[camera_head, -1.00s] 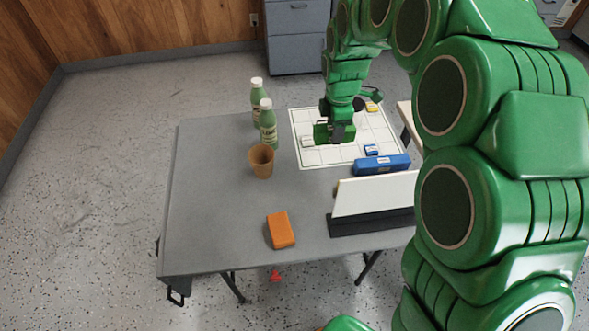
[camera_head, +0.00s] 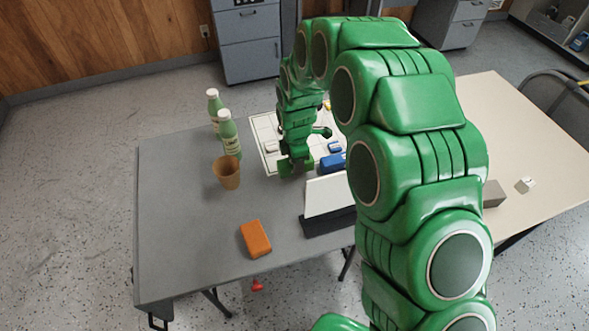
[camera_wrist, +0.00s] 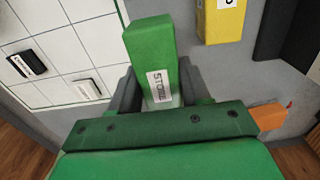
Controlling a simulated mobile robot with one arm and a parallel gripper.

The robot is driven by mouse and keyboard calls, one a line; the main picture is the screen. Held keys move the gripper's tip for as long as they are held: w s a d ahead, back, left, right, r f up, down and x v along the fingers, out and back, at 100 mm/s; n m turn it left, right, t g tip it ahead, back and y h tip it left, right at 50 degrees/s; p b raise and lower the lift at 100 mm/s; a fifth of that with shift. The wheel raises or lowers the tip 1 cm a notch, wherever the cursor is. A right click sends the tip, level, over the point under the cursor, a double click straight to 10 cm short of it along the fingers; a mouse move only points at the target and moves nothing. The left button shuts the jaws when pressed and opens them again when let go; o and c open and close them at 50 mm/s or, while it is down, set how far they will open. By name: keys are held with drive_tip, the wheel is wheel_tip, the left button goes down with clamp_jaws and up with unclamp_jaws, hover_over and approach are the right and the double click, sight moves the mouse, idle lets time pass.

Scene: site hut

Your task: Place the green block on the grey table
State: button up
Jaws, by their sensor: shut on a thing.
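The green block (camera_wrist: 150,55) with a white label is between the fingers of my gripper (camera_wrist: 160,86) in the wrist view. My gripper (camera_head: 295,165) is shut on it. In the head view the gripper hangs over the front edge of the white gridded board, on the grey table (camera_head: 180,220). The block is hard to tell from my green gripper there. I cannot tell how high it is above the table.
Two green bottles (camera_head: 229,135) and a brown cup (camera_head: 226,172) stand left of my gripper. A blue box (camera_head: 333,163), a white panel on a black base (camera_head: 328,222) and an orange block (camera_head: 255,239) are nearby. The table's left front is clear. A cream table (camera_head: 540,150) stands right.

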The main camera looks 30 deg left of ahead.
drive_tip(key=shift+f, duration=1.9)
drive_tip(key=shift+f, duration=0.1)
drive_tip(key=o, duration=1.1)
drive_tip(key=shift+o, duration=0.2)
wheel_tip(320, 180, up, 12)
drive_tip(key=shift+r, duration=0.1)
